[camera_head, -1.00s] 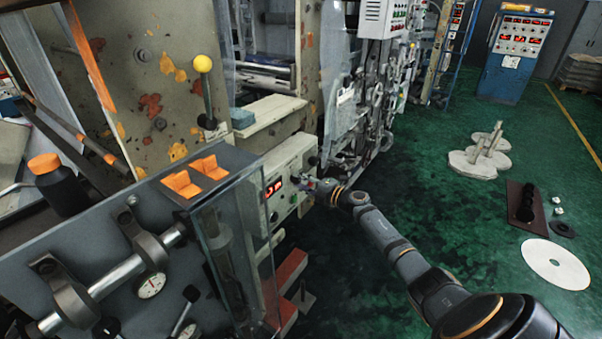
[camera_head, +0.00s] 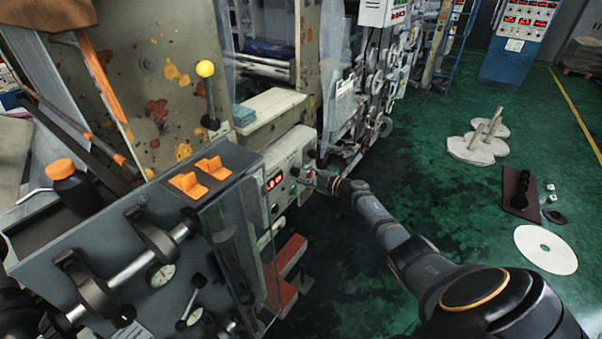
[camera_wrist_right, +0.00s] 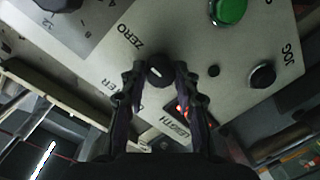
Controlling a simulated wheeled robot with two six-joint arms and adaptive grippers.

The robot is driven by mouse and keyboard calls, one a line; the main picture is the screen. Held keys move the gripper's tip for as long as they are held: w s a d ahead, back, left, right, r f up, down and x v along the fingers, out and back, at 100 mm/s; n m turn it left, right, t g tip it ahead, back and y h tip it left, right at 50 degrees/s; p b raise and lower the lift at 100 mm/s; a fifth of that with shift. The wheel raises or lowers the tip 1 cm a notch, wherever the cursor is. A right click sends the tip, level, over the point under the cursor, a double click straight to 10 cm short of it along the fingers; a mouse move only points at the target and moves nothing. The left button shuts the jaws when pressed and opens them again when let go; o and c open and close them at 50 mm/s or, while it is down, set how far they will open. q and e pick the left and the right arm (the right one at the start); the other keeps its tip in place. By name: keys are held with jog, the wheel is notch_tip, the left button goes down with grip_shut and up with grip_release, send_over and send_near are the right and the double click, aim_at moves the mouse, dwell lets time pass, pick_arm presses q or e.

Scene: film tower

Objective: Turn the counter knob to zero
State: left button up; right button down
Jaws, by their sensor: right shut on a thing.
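The counter knob (camera_wrist_right: 159,71) is a small black round knob with a white pointer mark, on a pale control panel (camera_wrist_right: 225,75) in the right wrist view. The word ZERO is printed beside it. The fingers of my right gripper (camera_wrist_right: 160,78) stand on both sides of the knob and are shut on it. The knob is too small to make out there. My left gripper is not clearly in view.
A green button (camera_wrist_right: 229,10) and a black JOG button (camera_wrist_right: 262,74) sit near the knob on the panel.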

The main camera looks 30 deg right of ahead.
dwell(0.4)
jog(key=c, duration=1)
grip_release()
jog(key=v, duration=1.2)
jog(key=shift+w+d, duration=0.1)
jog(key=shift+d, duration=0.05)
